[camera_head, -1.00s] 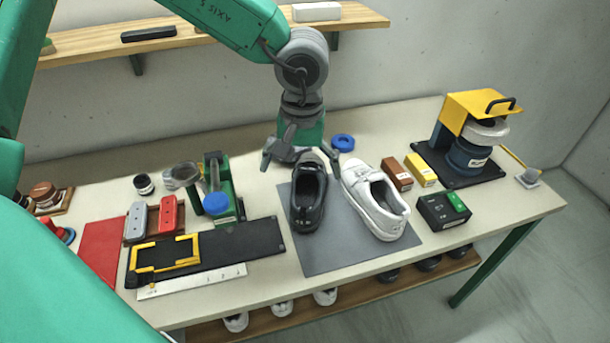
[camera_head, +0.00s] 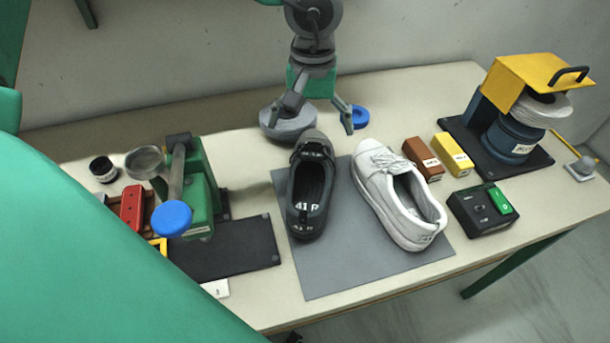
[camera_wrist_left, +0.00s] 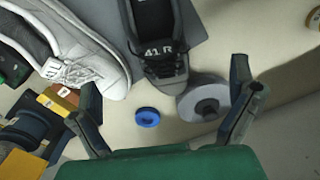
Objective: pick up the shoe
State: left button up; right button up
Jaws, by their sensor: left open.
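A dark grey shoe (camera_head: 297,211) stands upright on a grey mat (camera_head: 338,279), its toe toward the back and "41 R" printed inside. A white shoe (camera_head: 424,237) stands beside it on the right. My left gripper (camera_head: 318,125) is open and empty, behind and above the dark shoe's toe, pointing down. In the left wrist view, the dark shoe (camera_wrist_left: 158,25) shows between the open fingers of my left gripper (camera_wrist_left: 165,85), apart from them, and the white shoe (camera_wrist_left: 85,55) lies at the left. My right gripper is not in view.
A grey round part (camera_head: 285,124) and a blue ring (camera_head: 360,117) lie behind the shoes. Brown (camera_head: 422,160) and yellow (camera_head: 453,154) boxes and a black switch box (camera_head: 482,212) are right. A green press (camera_head: 197,200) stands left. A yellow-topped machine (camera_head: 520,110) is back right.

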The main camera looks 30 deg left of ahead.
pick_arm(q)
jog(key=shift+w+d+f, duration=0.2)
jog(key=shift+d+f, duration=0.3)
jog(key=shift+w+d+f, duration=0.15)
jog(key=shift+d+f, duration=0.35)
jog(key=f, duration=0.3)
jog(key=shift+s+d+b, duration=0.1)
jog(key=shift+d+b, duration=0.15)
jog(key=shift+b, duration=0.15)
send_over(309, 181)
jog(key=f, duration=0.5)
jog(key=shift+a+f+b, duration=0.15)
jog(key=shift+a+b, duration=0.15)
jog(key=shift+a, duration=0.1)
jog(key=f, duration=0.1)
jog(key=d+f, duration=0.1)
jog(key=f, duration=0.1)
jog(key=shift+d+f, duration=0.1)
jog(key=shift+d, duration=0.1)
jog(key=shift+d+f, duration=0.25)
jog(key=shift+d, duration=0.2)
jog(key=shift+a, duration=0.3)
jog(key=shift+a+f, duration=0.15)
jog(key=shift+a, duration=0.35)
jog(key=c, duration=1.3)
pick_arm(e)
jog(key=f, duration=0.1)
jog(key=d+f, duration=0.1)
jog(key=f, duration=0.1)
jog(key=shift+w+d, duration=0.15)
